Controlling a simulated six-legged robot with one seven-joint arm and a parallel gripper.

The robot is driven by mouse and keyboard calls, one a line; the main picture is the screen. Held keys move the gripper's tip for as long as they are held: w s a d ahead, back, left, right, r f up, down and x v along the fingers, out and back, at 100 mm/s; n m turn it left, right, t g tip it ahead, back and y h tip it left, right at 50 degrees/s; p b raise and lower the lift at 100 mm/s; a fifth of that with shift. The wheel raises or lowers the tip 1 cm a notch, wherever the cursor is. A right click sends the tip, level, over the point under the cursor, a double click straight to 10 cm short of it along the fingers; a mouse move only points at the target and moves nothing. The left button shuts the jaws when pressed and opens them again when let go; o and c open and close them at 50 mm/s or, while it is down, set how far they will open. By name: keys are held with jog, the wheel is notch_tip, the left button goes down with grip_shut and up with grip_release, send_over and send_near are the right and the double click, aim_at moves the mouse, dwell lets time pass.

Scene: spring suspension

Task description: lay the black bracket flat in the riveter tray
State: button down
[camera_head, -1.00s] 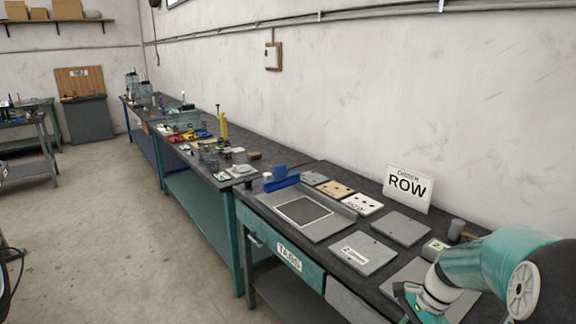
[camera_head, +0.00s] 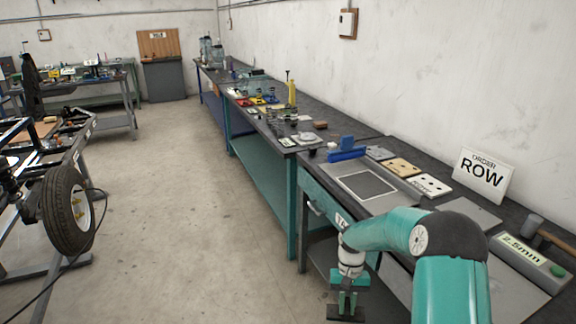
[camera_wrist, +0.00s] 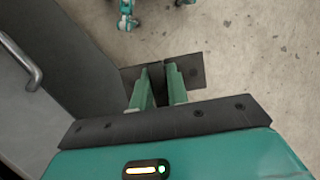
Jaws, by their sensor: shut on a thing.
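My gripper (camera_head: 347,302) hangs low in front of the near bench, over the floor, with its fingers pointing down. In the wrist view, its green fingers (camera_wrist: 158,80) are shut on the black bracket (camera_wrist: 192,70), a dark flat piece showing on both sides of the fingertips. The bracket's lower part (camera_head: 345,315) also shows in the head view. A grey tray (camera_head: 346,172) with a dark framed square lies on the near bench beside a blue tool (camera_head: 347,150). I cannot tell for sure that it is the riveter tray.
An ORDER ROW sign (camera_head: 483,177), light plates (camera_head: 428,185) and a 2.5mm box (camera_head: 530,262) stand on the near bench. A drawer handle (camera_wrist: 30,75) is close to my gripper. A wheel (camera_head: 67,210) is at left; the floor between is clear.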

jog(key=shift+w+a+f+n+h, duration=0.3)
jog(key=shift+w+a+f+n, duration=0.4)
jog(key=shift+w+a, duration=0.1)
jog(key=shift+s, duration=0.1)
jog(key=shift+a, duration=0.1)
